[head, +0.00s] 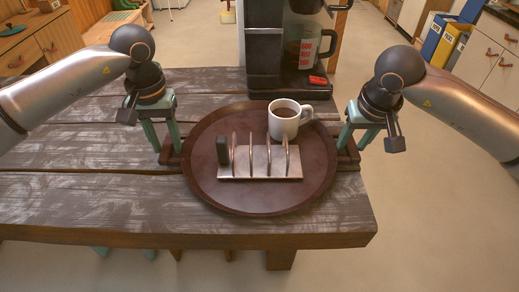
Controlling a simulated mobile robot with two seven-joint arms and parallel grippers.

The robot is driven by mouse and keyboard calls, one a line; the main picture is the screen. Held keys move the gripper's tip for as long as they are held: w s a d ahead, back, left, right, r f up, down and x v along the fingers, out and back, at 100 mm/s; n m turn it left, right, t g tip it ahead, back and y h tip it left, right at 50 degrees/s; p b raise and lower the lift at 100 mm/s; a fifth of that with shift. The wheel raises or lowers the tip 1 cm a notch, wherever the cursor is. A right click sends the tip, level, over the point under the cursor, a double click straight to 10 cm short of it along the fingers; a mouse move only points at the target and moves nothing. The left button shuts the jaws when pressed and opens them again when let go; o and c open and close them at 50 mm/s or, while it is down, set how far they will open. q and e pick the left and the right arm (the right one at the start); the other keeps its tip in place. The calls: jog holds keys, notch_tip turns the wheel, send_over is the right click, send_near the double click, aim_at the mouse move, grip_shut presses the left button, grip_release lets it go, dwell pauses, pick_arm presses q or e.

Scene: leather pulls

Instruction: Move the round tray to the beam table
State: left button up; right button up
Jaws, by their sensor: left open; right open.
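The round dark brown tray (262,197) lies flat on a weathered plank table (120,210). It holds a white mug (284,125) of dark drink and a metal rack (260,165) with upright loops and a dark block at its left end. My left gripper (168,152) is open at the tray's left handle, fingers pointing down around or beside it. My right gripper (349,147) is open at the right handle in the same way. The fingers partly hide both handles, so I cannot tell if they touch. I cannot tell whether this table is the beam table.
A black coffee machine (264,60) with a glass jug (307,48) stands behind the tray at the table's back edge. Bare table lies left of the tray. Open floor (430,220) is to the right. Wooden drawers (40,48) and bins (443,42) stand further back.

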pick_arm(q)
jog(key=shift+f, duration=0.1)
grip_shut()
pick_arm(e)
grip_shut()
dwell(1.2)
